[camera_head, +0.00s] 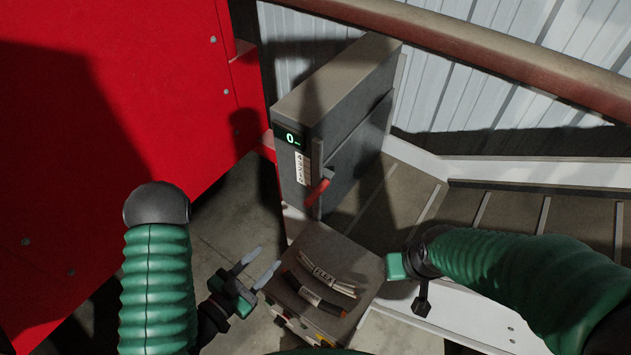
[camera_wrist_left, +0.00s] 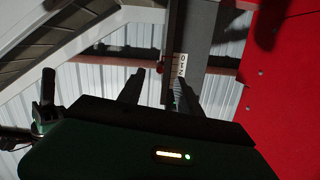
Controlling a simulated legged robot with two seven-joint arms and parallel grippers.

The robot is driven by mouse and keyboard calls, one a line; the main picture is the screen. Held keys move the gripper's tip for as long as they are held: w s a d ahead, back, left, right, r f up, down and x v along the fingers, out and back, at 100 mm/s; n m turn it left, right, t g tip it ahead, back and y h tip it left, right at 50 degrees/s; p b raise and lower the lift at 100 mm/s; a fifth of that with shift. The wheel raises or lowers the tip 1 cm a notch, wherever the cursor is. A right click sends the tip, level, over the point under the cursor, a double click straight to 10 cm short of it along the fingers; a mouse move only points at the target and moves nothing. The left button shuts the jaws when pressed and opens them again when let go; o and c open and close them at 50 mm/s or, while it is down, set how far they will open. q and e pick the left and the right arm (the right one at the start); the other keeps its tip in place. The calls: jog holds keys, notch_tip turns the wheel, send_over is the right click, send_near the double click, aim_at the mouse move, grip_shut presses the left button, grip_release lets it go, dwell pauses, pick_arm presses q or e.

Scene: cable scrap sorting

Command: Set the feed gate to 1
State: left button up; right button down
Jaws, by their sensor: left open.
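The feed gate is a tall grey housing (camera_head: 345,110) with a small display (camera_head: 290,139) that reads 0. Below the display is a white scale strip (camera_head: 301,169) with small marks. A red lever handle (camera_head: 318,191) sticks out at the slot beside the strip, near its lower end. My left gripper (camera_head: 268,257) is open and empty, below and left of the red handle and apart from it. In the left wrist view its two fingers (camera_wrist_left: 158,79) point toward the housing, with the scale strip (camera_wrist_left: 180,66) just beyond. My right gripper (camera_head: 408,277) is right of the handle; its fingers are not clear.
A grey box (camera_head: 325,245) under the gate bears cable pieces (camera_head: 326,283) and a FLEX label. A large red panel (camera_head: 110,110) stands at the left. A slatted conveyor (camera_head: 480,210) runs right. A rusty pipe (camera_head: 480,45) crosses the corrugated wall behind.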

pick_arm(q)
jog(key=p+v, duration=0.3)
jog(key=v, duration=1.3)
jog(key=shift+s+a, duration=0.2)
jog(key=shift+a, duration=0.1)
